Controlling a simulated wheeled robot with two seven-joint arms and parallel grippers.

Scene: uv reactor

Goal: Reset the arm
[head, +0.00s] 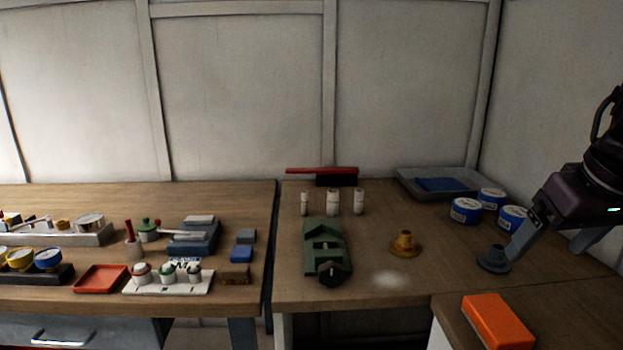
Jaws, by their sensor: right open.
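My right gripper (519,240) comes in from the right edge on its dark arm. Its fingers point down and to the left, with the tips close to a dark blue-grey stand (494,260) on the right table. I cannot tell whether the tips touch the stand. The jaws are open and I see nothing held between them. My left gripper is out of view.
A yellow stand (404,244) and a green vise-like fixture (326,249) are left of the gripper. Blue-labelled tins (466,211) and a grey tray (438,184) stand behind it. An orange block (497,321) lies in front. The left table (60,192) holds several small items.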

